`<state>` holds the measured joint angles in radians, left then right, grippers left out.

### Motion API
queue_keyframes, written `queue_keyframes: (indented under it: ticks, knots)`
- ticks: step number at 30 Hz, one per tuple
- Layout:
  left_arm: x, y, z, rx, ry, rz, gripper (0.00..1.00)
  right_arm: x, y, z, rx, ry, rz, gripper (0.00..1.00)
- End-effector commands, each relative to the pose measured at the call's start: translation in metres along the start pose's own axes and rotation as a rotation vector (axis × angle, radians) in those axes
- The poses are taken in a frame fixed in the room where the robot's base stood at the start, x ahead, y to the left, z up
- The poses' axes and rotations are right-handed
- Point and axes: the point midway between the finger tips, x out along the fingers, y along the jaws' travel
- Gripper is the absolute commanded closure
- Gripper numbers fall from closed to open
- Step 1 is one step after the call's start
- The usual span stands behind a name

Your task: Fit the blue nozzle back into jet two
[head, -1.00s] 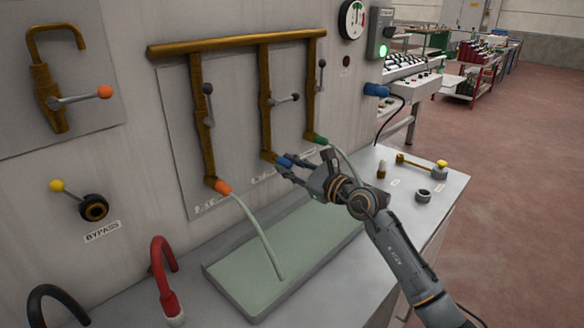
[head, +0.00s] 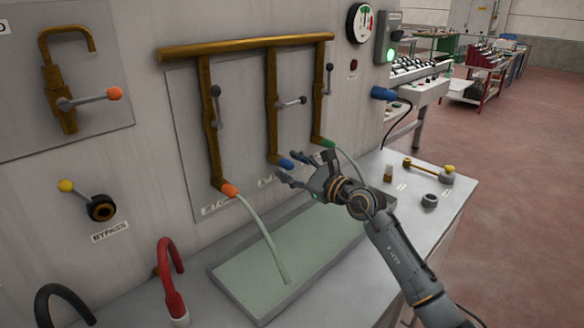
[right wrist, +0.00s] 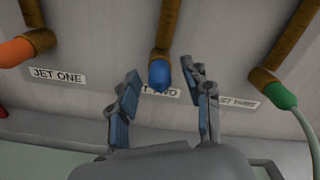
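The blue nozzle (head: 286,163) sits at the lower end of the middle brass pipe, jet two (head: 272,105). In the right wrist view the nozzle (right wrist: 159,75) points down and appears in line with its pipe end; I cannot tell how firmly it is seated. My right gripper (head: 287,170) is open and empty. In the right wrist view its fingers (right wrist: 162,80) stand apart to either side of the nozzle, with clear space around it. The JET TWO label (right wrist: 160,92) is partly hidden behind the nozzle. My left gripper is not in view.
The orange nozzle (head: 229,190) and green nozzle (head: 327,142) each pour a stream into the shallow tray (head: 235,285). Jet two has no stream; its valve lever (head: 291,102) lies sideways. A red hose (head: 170,270) stands at front left. Small parts lie on the bench's right.

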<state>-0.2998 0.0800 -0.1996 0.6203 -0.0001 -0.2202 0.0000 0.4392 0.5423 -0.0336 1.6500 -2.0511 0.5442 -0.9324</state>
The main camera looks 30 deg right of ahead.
Motion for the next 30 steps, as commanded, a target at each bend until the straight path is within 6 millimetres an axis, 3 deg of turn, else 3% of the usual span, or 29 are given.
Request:
queue_keyframes:
  ticks: [8,21,30]
  knots:
    - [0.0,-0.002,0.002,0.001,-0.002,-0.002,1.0,-0.01,0.0,-0.002,-0.001,0.003,0.001,0.51]
    - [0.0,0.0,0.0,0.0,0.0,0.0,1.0,-0.092,0.001,-0.001,-0.002,0.003,0.003,0.51]
    - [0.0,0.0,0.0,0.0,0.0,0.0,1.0,-0.119,0.0,-0.001,0.0,0.001,0.0,0.51]
